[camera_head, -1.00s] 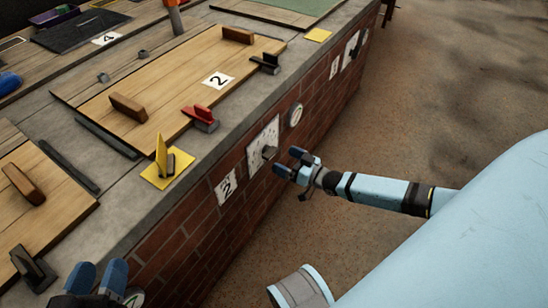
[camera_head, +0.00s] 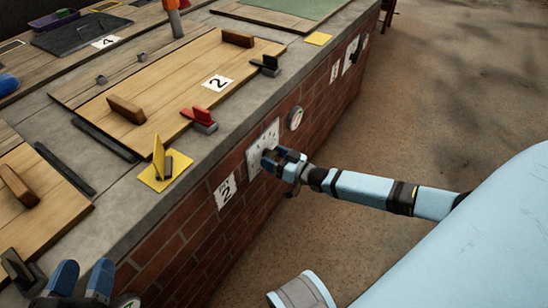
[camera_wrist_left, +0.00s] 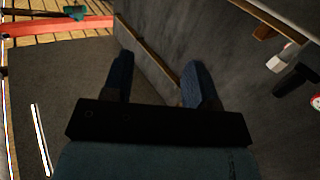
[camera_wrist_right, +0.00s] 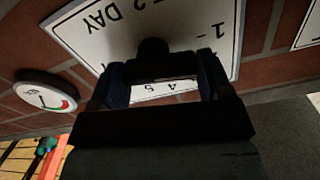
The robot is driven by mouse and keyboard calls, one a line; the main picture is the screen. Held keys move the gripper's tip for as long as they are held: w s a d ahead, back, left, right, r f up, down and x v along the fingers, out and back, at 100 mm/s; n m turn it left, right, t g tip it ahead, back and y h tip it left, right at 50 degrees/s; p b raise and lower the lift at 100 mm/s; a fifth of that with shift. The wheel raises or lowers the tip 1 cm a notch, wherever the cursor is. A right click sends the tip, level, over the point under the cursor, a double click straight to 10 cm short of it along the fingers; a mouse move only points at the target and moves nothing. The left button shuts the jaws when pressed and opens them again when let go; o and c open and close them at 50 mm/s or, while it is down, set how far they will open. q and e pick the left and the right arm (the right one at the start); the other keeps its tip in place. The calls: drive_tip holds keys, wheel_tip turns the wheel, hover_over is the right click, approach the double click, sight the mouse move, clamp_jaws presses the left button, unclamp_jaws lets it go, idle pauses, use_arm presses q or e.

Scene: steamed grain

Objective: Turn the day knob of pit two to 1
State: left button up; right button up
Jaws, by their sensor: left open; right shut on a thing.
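The day knob (camera_wrist_right: 152,47) of pit two is a dark round knob on a white dial plate (camera_wrist_right: 85,37) marked "2 DAY" with numbers. The plate (camera_head: 263,139) is on the brick front wall in the head view. My right gripper (camera_head: 270,160) is at the plate and hides the knob there. In the right wrist view the right gripper (camera_wrist_right: 158,75) is shut on the knob, its fingers on either side. Which number the knob points at cannot be told. My left gripper (camera_head: 83,278) is open and empty at the lower left; it also shows in the left wrist view (camera_wrist_left: 160,80).
A round gauge (camera_head: 295,118) is right of the plate, and a "2" sign (camera_head: 224,190) left of it. On the counter above are a wooden lid (camera_head: 180,80), a red-handled lever (camera_head: 201,117) and a yellow marker (camera_head: 160,165). The floor at right is clear.

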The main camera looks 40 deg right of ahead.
drive_tip(key=shift+r+n+p, duration=0.2)
drive_tip(key=shift+n+p, duration=0.1)
drive_tip(key=shift+p, duration=0.1)
drive_tip(key=shift+n+p, duration=0.3)
drive_tip(key=shift+p, duration=0.15)
drive_tip(key=shift+f+n+p, duration=0.1)
drive_tip(key=shift+n+p, duration=0.2)
drive_tip(key=shift+n, duration=0.1)
drive_tip(key=shift+f+n, duration=0.2)
drive_tip(key=shift+n, duration=0.1)
drive_tip(key=o, duration=0.9)
use_arm(q)
drive_tip(key=shift+s+d+n+g, duration=0.3)
drive_tip(key=shift+s+n+g, duration=0.1)
drive_tip(key=shift+s+n, duration=0.2)
drive_tip(key=shift+w+r, duration=0.1)
drive_tip(key=shift+r, duration=0.05)
use_arm(e)
drive_tip(key=shift+s, duration=0.1)
